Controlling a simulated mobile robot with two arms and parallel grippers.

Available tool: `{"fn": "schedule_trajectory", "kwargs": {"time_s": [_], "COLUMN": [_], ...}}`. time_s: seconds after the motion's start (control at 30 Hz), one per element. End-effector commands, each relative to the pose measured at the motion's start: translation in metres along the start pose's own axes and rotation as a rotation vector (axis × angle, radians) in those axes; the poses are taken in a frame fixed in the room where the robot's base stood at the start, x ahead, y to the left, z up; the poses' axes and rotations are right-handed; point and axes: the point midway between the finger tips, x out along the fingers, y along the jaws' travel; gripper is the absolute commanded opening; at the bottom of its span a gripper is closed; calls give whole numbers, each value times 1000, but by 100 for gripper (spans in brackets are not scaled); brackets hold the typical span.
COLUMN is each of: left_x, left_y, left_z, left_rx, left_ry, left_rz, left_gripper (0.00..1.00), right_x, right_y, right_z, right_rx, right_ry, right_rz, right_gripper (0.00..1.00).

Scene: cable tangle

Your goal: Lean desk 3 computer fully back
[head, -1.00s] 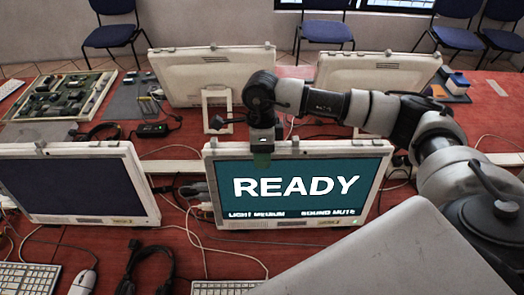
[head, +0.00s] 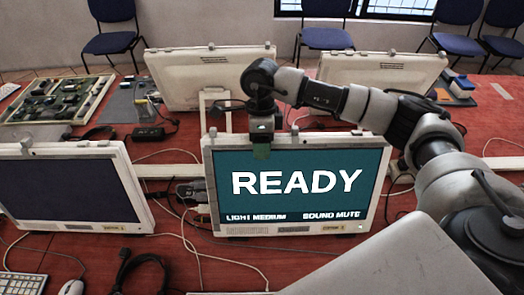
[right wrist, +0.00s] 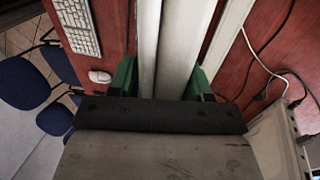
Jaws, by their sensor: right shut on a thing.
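The computer (head: 295,185) with the lit teal READY screen stands in the middle of the head view, its screen facing me and leaning back somewhat. No desk number shows on it. My right gripper (head: 262,150) reaches over from behind and is shut on its top edge, left of centre. In the right wrist view, the green fingertips (right wrist: 160,82) sit on both sides of the pale casing (right wrist: 174,40). The gripper hides part of the top edge. My left gripper is not in view.
A dark-screened computer (head: 72,188) stands to the left. Two more computers (head: 205,75) (head: 378,68) show their backs behind. Cables, a keyboard (head: 20,287) and a mouse (head: 72,288) lie on the red desk. A tray of parts (head: 58,98) is at the far left.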

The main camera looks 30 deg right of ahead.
Motion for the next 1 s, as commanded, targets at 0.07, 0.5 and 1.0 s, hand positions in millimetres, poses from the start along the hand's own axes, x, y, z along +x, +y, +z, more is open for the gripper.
{"fn": "schedule_trajectory", "kwargs": {"time_s": [0.07, 0.5, 1.0], "left_x": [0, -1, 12], "left_y": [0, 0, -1], "left_z": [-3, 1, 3], "left_rx": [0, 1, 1], "left_ry": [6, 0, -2], "left_rz": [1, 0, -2], "left_gripper": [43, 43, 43], "right_x": [2, 2, -35], "right_y": [-5, -3, -4], "right_z": [-2, -2, -1], "right_rx": [7, 6, 4], "right_ry": [1, 2, -1], "right_rz": [-14, -9, -12], "right_gripper": [7, 68, 68]}}
